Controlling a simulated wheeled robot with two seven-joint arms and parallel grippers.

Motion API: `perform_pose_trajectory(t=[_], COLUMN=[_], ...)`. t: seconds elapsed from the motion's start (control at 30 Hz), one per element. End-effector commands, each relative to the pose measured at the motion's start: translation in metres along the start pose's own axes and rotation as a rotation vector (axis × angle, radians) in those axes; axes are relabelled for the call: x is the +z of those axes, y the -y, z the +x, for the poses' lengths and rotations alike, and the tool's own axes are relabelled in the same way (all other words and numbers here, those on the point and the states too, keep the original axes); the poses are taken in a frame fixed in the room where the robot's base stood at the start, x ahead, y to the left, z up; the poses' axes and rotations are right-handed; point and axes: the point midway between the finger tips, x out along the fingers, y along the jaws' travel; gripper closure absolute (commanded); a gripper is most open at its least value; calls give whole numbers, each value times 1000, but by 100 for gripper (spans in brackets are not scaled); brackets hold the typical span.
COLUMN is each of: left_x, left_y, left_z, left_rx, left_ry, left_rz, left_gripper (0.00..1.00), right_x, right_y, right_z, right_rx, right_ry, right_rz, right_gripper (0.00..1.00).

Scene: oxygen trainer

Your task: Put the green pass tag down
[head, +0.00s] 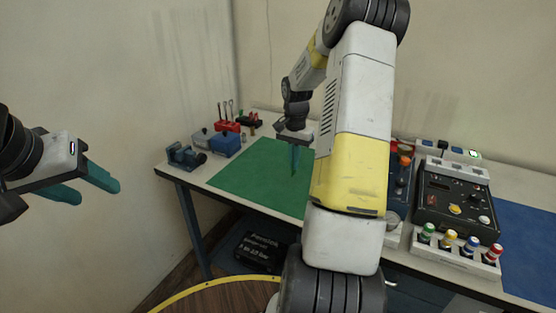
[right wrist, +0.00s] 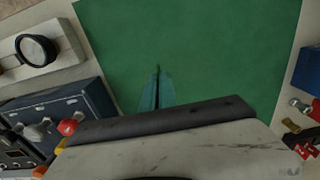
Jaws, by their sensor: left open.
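I cannot make out the green pass tag in either view; a green object would be hard to tell from the green mat (head: 250,178). My right gripper (head: 294,172) points down over the mat, its teal fingers together. In the right wrist view the fingers (right wrist: 157,75) meet near their tips, with only a thin dark line between them and no held thing visible. The mat (right wrist: 215,45) fills the middle of that view. My left gripper (head: 92,186) is open and empty at the far left, away from the table.
Blue boxes (head: 225,144), a blue vise (head: 186,156) and a red tool holder (head: 227,126) stand at the table's back left. A dark control panel (head: 455,205) and several colour-capped bottles (head: 470,246) are at right. My right arm hides the table's middle.

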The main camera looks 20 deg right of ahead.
Motion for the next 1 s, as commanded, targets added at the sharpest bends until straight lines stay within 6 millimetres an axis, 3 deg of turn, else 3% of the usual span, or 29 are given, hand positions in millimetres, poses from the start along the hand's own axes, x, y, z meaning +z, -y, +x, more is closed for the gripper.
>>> perform_pose_trajectory(t=[0.23, 0.43, 0.8, 0.93, 1.0], left_x=[0, 0, 0, 0, 0], left_y=[0, 0, 0, 0, 0], left_z=[0, 0, 0, 0, 0], left_rx=[0, 0, 0, 0, 0], left_ry=[0, 0, 0, 0, 0], left_rz=[0, 0, 0, 0, 0], left_gripper=[48, 48, 48, 48, 48], right_x=[-18, -16, -15, -16, -16], right_y=[-4, -3, -3, -3, -3], right_z=[3, 34, 39, 39, 39], right_rx=[0, 1, 1, 0, 0], right_ry=[1, 3, 1, 0, 0], right_rz=[0, -2, -2, -1, -1], right_gripper=[100, 100, 100, 76, 76])
